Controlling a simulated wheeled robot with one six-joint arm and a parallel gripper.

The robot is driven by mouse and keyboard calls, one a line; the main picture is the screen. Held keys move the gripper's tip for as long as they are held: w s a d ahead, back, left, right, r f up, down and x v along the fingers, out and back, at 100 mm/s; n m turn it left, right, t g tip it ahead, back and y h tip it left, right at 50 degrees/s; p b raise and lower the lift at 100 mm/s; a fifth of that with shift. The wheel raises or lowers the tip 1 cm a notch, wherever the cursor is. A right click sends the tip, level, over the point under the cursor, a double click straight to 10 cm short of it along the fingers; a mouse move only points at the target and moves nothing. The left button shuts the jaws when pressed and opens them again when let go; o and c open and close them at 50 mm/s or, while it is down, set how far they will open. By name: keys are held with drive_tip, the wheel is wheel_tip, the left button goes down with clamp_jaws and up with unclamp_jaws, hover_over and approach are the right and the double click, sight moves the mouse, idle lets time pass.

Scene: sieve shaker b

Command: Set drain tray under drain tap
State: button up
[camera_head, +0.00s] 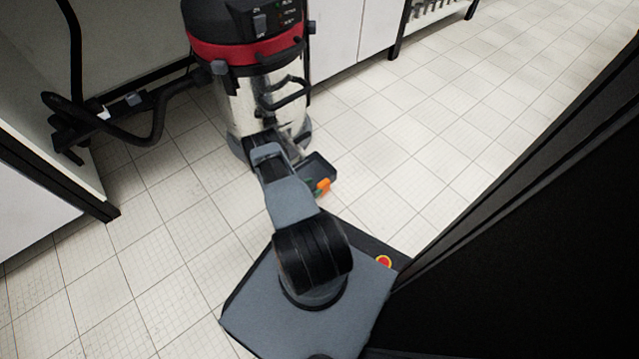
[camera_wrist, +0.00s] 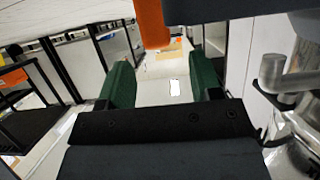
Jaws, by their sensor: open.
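The dark drain tray (camera_head: 321,166) sits low at the right foot of the steel-bodied vacuum (camera_head: 238,100), seemingly on the floor. It has an orange tab (camera_head: 323,185). My gripper (camera_head: 311,188) is at the tray's near side, its green fingers beside the tab. In the wrist view, the green fingers of my gripper (camera_wrist: 163,78) stand apart, with the orange tab (camera_wrist: 152,25) in line with the gap between them. A dark edge of the tray (camera_wrist: 215,10) shows at the top. A grey metal fitting (camera_wrist: 272,72), perhaps the drain tap, is at right. My arm hides the drum's lower front.
The vacuum's black hose (camera_head: 150,128) loops to the left by a bench frame (camera_head: 95,205). White cabinets (camera_head: 335,40) stand behind. A large black panel (camera_head: 540,230) fills the right. Tiled floor (camera_head: 440,120) is clear to the right of the vacuum.

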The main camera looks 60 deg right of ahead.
drive_tip(key=p+v, duration=0.2)
drive_tip(key=v, duration=0.5)
drive_tip(key=w+a+r+n+t+y, duration=0.1)
drive_tip(key=w+r+n+t+y, duration=0.15)
drive_tip(key=w+r, duration=0.4)
drive_tip(key=w+a+r+n+t+y, duration=0.15)
drive_tip(key=w+r+t, duration=0.25)
drive_tip(key=w, duration=0.6)
drive_tip(key=w+a+r+n+t+y, duration=0.2)
drive_tip(key=w+a+r, duration=0.25)
drive_tip(key=r, duration=0.35)
drive_tip(key=w+a+r+n+t+y, duration=0.2)
drive_tip(key=w+a+r+t, duration=0.15)
drive_tip(key=a+r, duration=0.3)
drive_tip(key=s+a+r+n+g+y, duration=0.1)
drive_tip(key=s+a+r+n+y, duration=0.25)
drive_tip(key=a+r, duration=0.4)
drive_tip(key=s+a+r+n+g+y, duration=0.15)
drive_tip(key=s+a+r+n, duration=0.3)
drive_tip(key=r, duration=0.55)
drive_tip(key=s+a+r+n+g, duration=0.1)
drive_tip(key=s+r+n, duration=0.1)
drive_tip(key=s, duration=0.6)
drive_tip(key=s+a+r+n+g, duration=0.1)
drive_tip(key=s+r+n, duration=0.2)
drive_tip(key=s, duration=0.6)
drive_tip(key=shift+a+r+n+g, duration=0.3)
drive_tip(key=shift+g, duration=0.05)
